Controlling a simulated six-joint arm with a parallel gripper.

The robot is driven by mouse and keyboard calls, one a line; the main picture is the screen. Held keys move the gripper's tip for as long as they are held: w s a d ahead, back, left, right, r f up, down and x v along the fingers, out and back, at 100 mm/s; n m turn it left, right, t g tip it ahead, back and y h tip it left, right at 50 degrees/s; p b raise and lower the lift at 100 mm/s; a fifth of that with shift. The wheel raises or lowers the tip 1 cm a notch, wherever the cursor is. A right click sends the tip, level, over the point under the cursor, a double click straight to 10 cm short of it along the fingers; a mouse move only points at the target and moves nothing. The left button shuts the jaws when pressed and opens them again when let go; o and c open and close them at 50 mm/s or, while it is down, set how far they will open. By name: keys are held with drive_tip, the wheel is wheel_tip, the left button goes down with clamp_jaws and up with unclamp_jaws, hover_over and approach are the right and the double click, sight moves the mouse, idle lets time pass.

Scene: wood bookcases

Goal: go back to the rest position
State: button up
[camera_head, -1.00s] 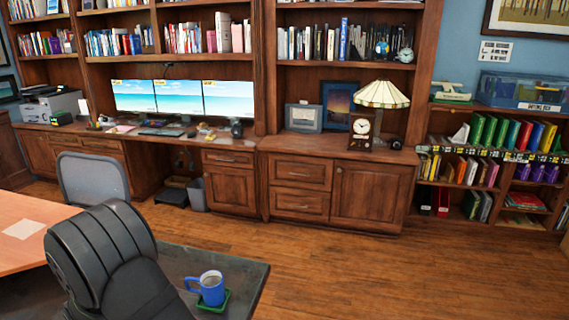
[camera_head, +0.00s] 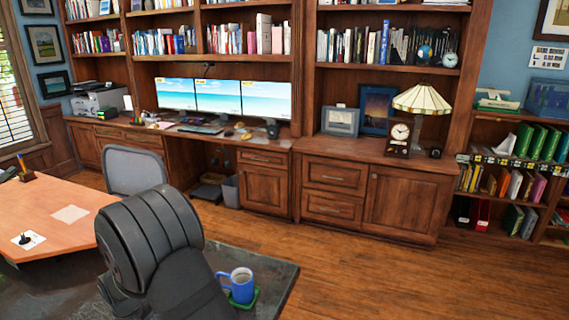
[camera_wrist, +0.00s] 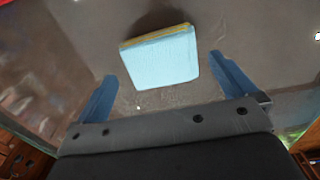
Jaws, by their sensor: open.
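My gripper (camera_wrist: 165,67) shows in the wrist view with its two blue fingers spread apart and nothing held between them. A light blue block or pad (camera_wrist: 160,55) with a yellowish edge lies on a grey-brown surface (camera_wrist: 60,45) beyond the fingers. It looks apart from both fingers; the gap in depth cannot be told. My gripper does not show in the head view.
In the head view a blue mug (camera_head: 240,285) stands on a green coaster near the edge of a dark tabletop (camera_head: 275,268). An orange-brown desk (camera_head: 35,210) and a grey chair (camera_head: 133,168) are at left. Wooden floor (camera_head: 400,290) is open at right.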

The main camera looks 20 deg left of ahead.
wheel_tip(320, 180, down, 4)
drive_tip(key=shift+r, duration=0.1)
drive_tip(key=r, duration=0.5)
drive_tip(key=shift+w+d, duration=0.2)
drive_tip(key=shift+w, duration=0.05)
drive_tip(key=w+d+r, duration=0.7)
drive_tip(key=w+d, duration=0.1)
drive_tip(key=d, duration=0.1)
drive_tip(key=w+d, duration=0.6)
drive_tip(key=w, duration=0.4)
drive_tip(key=w+d, duration=0.5)
drive_tip(key=w, duration=0.5)
drive_tip(key=w+d+f+m, duration=0.1)
drive_tip(key=d+f+m, duration=0.2)
drive_tip(key=d, duration=0.6)
drive_tip(key=w+d+f+m, duration=0.2)
drive_tip(key=d+f+m, duration=0.1)
drive_tip(key=d+m, duration=0.4)
drive_tip(key=w+d+f+m, duration=0.1)
drive_tip(key=d+f+m, duration=0.3)
drive_tip(key=d, duration=0.9)
drive_tip(key=shift+w+m, duration=0.15)
drive_tip(key=shift+m, duration=0.35)
drive_tip(key=shift+a+f, duration=0.1)
